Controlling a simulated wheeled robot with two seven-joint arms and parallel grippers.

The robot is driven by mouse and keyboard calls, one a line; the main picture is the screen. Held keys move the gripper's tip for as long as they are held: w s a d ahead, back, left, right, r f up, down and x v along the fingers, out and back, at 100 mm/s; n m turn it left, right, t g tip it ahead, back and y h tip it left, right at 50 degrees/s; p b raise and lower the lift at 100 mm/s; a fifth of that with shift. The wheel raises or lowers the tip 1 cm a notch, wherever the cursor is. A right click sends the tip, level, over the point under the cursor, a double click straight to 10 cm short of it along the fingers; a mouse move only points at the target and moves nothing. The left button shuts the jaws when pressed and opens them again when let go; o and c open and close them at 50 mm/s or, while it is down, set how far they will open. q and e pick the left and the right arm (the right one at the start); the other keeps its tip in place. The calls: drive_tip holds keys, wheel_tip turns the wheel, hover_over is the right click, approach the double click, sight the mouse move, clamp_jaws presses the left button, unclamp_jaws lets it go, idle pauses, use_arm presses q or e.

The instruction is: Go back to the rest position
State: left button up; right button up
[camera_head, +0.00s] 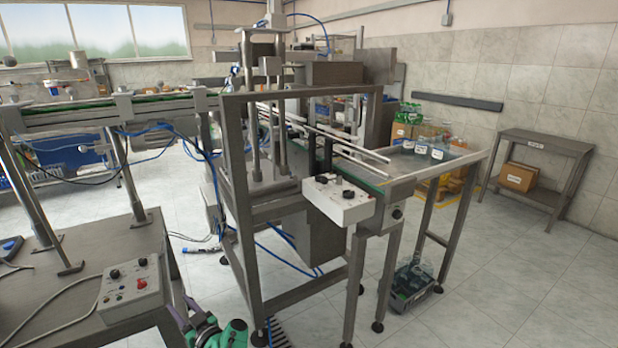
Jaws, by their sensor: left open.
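My left gripper (200,311) shows at the bottom edge, left of the middle. Its fingers are apart with nothing visible between them, and a green and grey part of my arm shows beside it. It is low, beside the right edge of the metal table with the control box. Part of it is cut off by the picture's lower edge. My right gripper is not in view.
A metal table (60,258) with a control box (130,289) stands at the left. The capping machine's frame (240,215) and conveyor fill the middle. Bottles (421,140) stand on the outfeed table. A crate (412,285) lies on the floor. Floor at the right is clear.

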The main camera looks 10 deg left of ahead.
use_arm(q)
drive_tip(key=s+d+f+m+h, duration=0.4)
drive_tip(key=f, duration=0.4)
drive_tip(key=s+d+f+m+t+h, duration=0.1)
drive_tip(key=s+d+f+m+h, duration=0.3)
drive_tip(key=f, duration=0.5)
drive_tip(key=s+d+f+m+h, duration=0.3)
drive_tip(key=s+d+f+h, duration=0.15)
drive_tip(key=f, duration=0.35)
drive_tip(key=s+d+f+m+g+h, duration=0.1)
drive_tip(key=s+f+g, duration=0.2)
drive_tip(key=s, duration=0.7)
drive_tip(key=s+d+f+g+h, duration=0.1)
drive_tip(key=s+f+g, duration=0.2)
drive_tip(key=s, duration=0.8)
drive_tip(key=s+f+m+g+h, duration=0.1)
drive_tip(key=s+f+g, duration=0.2)
drive_tip(key=s+f, duration=0.3)
drive_tip(key=s, duration=0.5)
drive_tip(key=shift+s+d+f+m+g, duration=0.2)
drive_tip(key=shift+d+m+g, duration=0.1)
drive_tip(key=shift+d, duration=0.1)
